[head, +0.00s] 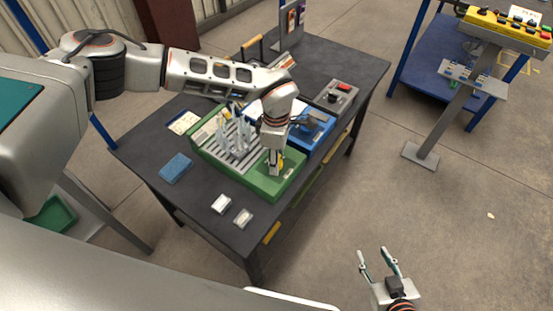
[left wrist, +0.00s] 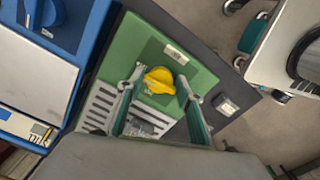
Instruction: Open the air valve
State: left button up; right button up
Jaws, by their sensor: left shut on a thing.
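The air valve is a yellow knob (left wrist: 158,80) on a green unit (left wrist: 125,42). In the left wrist view it sits between the fingertips of my left gripper (left wrist: 161,82), which is shut on it. In the head view the green unit (head: 283,190) lies on the dark table, and my left gripper (head: 275,168) points down onto its near right end. Only a little yellow of the knob shows there, the rest being hidden by the gripper. My right gripper (head: 375,253) is open and empty, off the table at the lower right.
A blue unit (head: 318,133) stands just behind the green one, and its blue knob (left wrist: 48,12) shows in the left wrist view. A grey control box (head: 338,96) is farther back. A blue block (head: 175,167) and two small white pieces lie on the dark table (head: 150,152).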

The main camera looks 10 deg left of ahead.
pick_arm(q)
jog(key=shift+m, duration=0.6)
jog(key=o, duration=0.8)
jog(key=shift+o, duration=0.2)
jog(key=shift+r, duration=0.1)
notch_tip(320, 180, up, 12)
dwell(0.4)
